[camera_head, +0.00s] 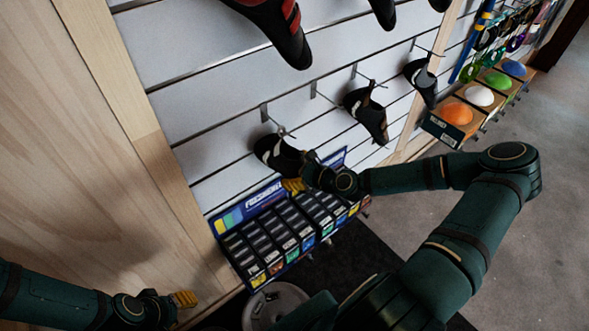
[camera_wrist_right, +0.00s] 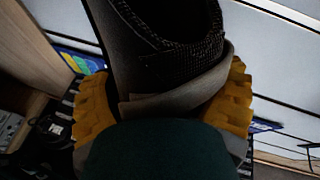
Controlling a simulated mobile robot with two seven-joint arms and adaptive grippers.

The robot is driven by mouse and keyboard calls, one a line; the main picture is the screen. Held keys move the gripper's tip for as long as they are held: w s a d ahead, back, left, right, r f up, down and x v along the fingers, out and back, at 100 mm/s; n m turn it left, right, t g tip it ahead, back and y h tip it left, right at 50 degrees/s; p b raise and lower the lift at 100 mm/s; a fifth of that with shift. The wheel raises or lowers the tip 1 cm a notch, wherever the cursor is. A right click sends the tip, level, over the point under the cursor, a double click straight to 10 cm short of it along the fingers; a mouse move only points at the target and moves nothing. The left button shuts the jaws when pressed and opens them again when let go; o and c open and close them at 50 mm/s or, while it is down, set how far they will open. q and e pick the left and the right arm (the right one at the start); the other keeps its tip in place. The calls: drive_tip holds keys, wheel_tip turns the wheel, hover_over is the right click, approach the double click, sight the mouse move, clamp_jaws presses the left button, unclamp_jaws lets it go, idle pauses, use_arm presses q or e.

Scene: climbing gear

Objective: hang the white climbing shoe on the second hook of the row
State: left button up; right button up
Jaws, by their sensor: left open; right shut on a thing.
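My right gripper (camera_head: 294,184) is shut on a climbing shoe (camera_head: 277,154) that looks dark with a white patch, in front of the slatted wall. In the right wrist view the shoe (camera_wrist_right: 165,60) fills the space between the yellow fingers (camera_wrist_right: 165,105), with a grey strap across it. The leftmost hook (camera_head: 266,116) is just above this shoe; I cannot tell whether the shoe touches it. The second hook (camera_head: 314,90) looks empty. Another dark shoe (camera_head: 368,112) hangs at the third hook (camera_head: 355,74). My left gripper (camera_head: 184,299) is open and empty at lower left.
A display box (camera_head: 245,240) of small packs stands below the held shoe. A further shoe (camera_head: 421,82) hangs to the right, near a shelf with coloured domes (camera_head: 453,113). Large shoes (camera_head: 275,25) hang above. A wooden panel (camera_head: 80,150) is at left.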

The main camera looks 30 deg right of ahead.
drive_tip(key=shift+r, duration=0.15)
drive_tip(key=shift+s+r+p, duration=0.2)
drive_tip(key=shift+r+p, duration=0.35)
drive_tip(key=shift+p, duration=0.15)
drive_tip(key=shift+s, duration=0.15)
drive_tip(key=shift+s+d+r+p, duration=0.15)
drive_tip(key=shift+s+p, duration=0.4)
drive_tip(key=shift+s, duration=1.1)
drive_tip(key=shift+s+d+p, duration=0.15)
drive_tip(key=shift+s+p, duration=0.2)
drive_tip(key=shift+s, duration=1.35)
